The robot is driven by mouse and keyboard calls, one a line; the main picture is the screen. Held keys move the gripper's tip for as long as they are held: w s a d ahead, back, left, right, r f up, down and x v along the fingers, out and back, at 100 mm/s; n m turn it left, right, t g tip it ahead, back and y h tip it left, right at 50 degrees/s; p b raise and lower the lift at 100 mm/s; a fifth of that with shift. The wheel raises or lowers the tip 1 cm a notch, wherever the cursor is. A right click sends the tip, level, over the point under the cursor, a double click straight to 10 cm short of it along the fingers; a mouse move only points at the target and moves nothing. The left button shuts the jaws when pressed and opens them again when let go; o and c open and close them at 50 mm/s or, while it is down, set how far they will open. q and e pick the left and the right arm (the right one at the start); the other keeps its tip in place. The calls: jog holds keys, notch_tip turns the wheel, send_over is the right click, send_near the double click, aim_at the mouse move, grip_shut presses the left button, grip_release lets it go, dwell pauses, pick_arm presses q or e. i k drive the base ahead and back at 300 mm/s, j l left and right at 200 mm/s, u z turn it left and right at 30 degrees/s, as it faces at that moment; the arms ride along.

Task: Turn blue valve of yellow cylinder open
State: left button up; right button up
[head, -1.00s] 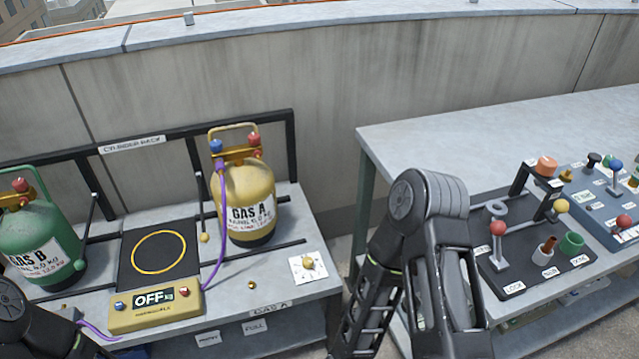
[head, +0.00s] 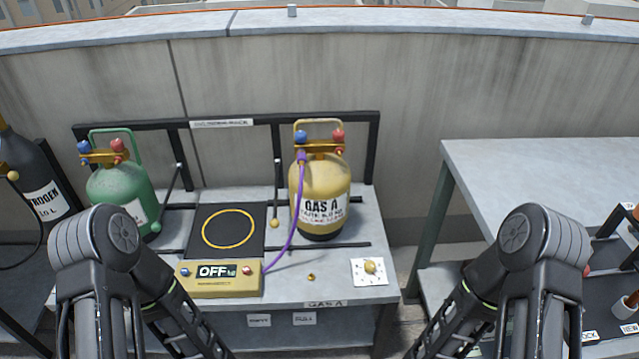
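The yellow cylinder (head: 321,190), labelled GAS A, stands upright on the grey bench (head: 385,203) in front of a black rack. On its top left is the blue valve (head: 301,137), and on its top right a red valve (head: 338,136). A purple hose (head: 297,205) runs from below the blue valve down to the scale box. Both my arms show at the lower left and lower right, well short of the cylinder. Neither gripper's fingers can be made out in the head view.
A green cylinder (head: 121,194) with its own blue and red valves stands left. A scale (head: 219,279) reading OFF sits in front of the rack (head: 270,121). A black nitrogen cylinder (head: 38,185) is far left. A second table (head: 545,185) stands right, across a gap.

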aim_at(301, 137)
jog(key=i+j+z, duration=0.15)
jog(key=j+z, duration=0.15)
jog(key=i+j+z, duration=0.1)
jog(key=j+z, duration=0.2)
jog(key=i+j+z, duration=0.1)
jog(key=j+z, duration=0.2)
jog(key=j, duration=0.05)
